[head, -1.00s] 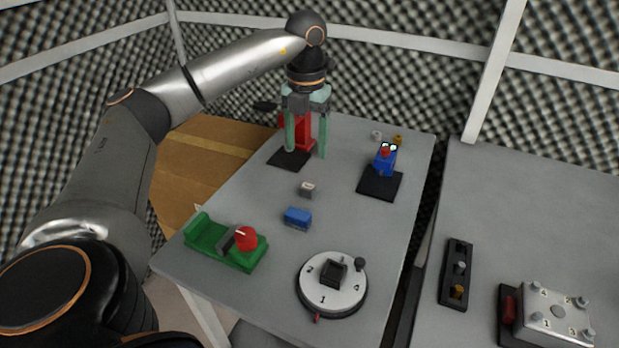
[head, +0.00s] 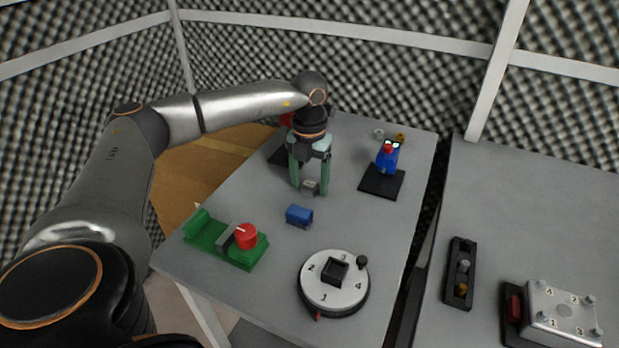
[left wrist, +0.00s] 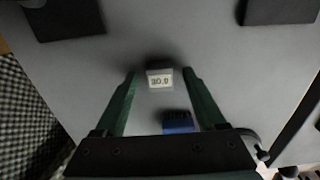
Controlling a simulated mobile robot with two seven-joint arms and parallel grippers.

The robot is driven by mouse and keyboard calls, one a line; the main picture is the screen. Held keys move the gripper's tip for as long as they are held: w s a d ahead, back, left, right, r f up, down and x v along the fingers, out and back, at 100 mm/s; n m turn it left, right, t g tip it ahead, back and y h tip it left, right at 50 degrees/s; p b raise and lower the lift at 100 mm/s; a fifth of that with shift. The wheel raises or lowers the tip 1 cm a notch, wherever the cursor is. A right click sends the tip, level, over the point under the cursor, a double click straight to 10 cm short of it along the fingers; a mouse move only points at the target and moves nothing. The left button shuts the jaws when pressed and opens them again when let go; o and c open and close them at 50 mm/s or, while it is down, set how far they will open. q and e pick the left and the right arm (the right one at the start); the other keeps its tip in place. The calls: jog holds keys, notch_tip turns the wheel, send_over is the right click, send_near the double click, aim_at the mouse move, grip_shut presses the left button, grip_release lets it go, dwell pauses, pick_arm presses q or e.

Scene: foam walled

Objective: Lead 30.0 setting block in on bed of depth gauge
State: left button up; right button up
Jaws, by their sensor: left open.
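The small pale setting block (head: 310,187) lies on the grey table, and its label reads 30.0 in the left wrist view (left wrist: 160,78). My left gripper (head: 311,194) is open above it, pointing down, with green fingers on either side of the block. In the left wrist view the block sits between the fingertips (left wrist: 159,74) with gaps on both sides. A red stand (head: 287,119) on a black base (head: 279,155) is mostly hidden behind the gripper. A blue device (head: 388,158) stands on another black base (head: 381,183). I cannot tell which is the depth gauge. My right gripper is out of view.
A blue block (head: 299,215) lies just in front of the setting block. A green fixture with a red knob (head: 246,236) and a numbered round dial (head: 330,295) stand nearer. A second table (head: 540,220) is at right, across a gap.

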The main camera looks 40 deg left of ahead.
pick_arm(q)
jog(key=shift+c, duration=0.3)
grip_shut()
dwell(0.3)
